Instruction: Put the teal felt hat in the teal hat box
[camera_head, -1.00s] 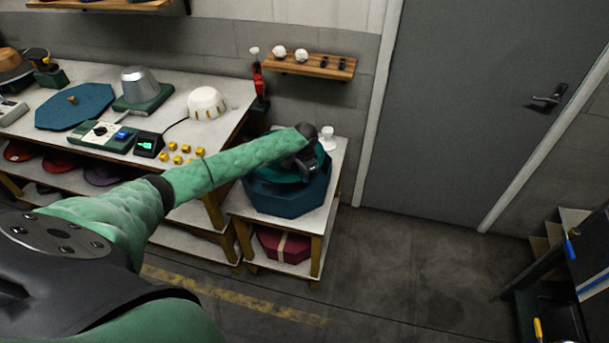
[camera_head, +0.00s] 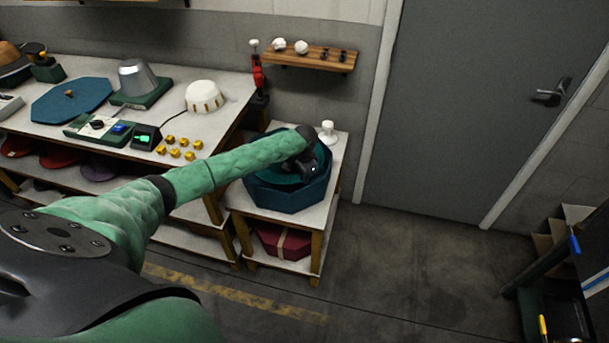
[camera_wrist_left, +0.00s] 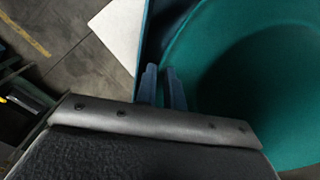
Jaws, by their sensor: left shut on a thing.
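The teal hat box (camera_head: 285,198) is an open, many-sided dark teal box on the small side table. The teal felt hat (camera_head: 272,173) shows inside the box's opening, partly hidden by my left arm and gripper. My left gripper (camera_head: 312,168) is over the right part of the box, shut on the hat's edge. In the left wrist view the two fingers (camera_wrist_left: 162,90) are close together at the hat (camera_wrist_left: 240,70), whose brim and darker crown fill the right side. Whether the hat rests on the box floor cannot be told. My right gripper is not in view.
The side table (camera_head: 240,200) has a white stand (camera_head: 327,133) behind the box and a dark red box (camera_head: 282,242) on its lower shelf. A teal lid (camera_head: 70,98) lies on the long workbench at left. Open floor lies at right before the grey door.

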